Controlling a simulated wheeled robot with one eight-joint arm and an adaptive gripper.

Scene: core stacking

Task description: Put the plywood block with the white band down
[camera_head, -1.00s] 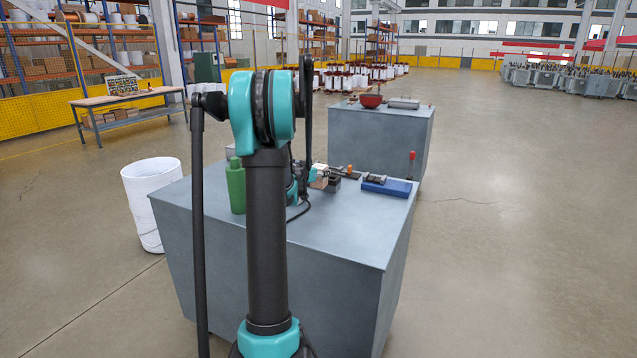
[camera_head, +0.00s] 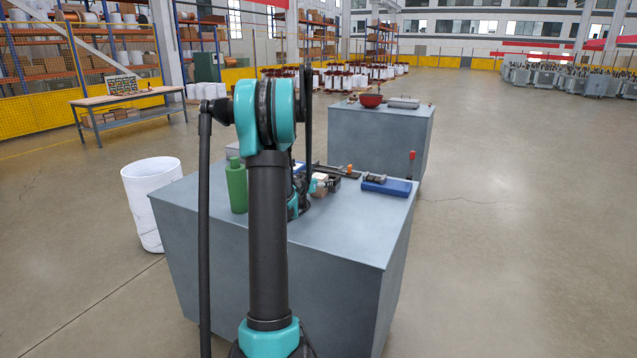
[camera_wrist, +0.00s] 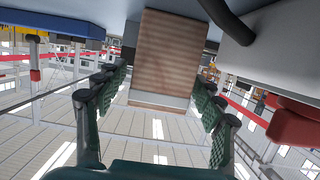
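The plywood block (camera_head: 319,185) rests on the grey table, beside darker parts, in the head view. In the wrist view the block (camera_wrist: 166,55) fills the upper middle, tan with fine stripes and a paler strip at its lower end; I cannot tell whether this strip is the white band. My gripper (camera_wrist: 163,80) has its green-padded fingers spread to the left and right of the block, with gaps showing on both sides. In the head view my gripper (camera_head: 304,188) is low over the table, just left of the block and partly hidden by my arm.
A green bottle (camera_head: 236,186) stands left of my arm. A blue tray (camera_head: 398,188) with a grey part lies to the right, near a red-topped post (camera_head: 411,160). A second table (camera_head: 385,135) behind holds a red bowl (camera_head: 370,100). The front right tabletop is clear.

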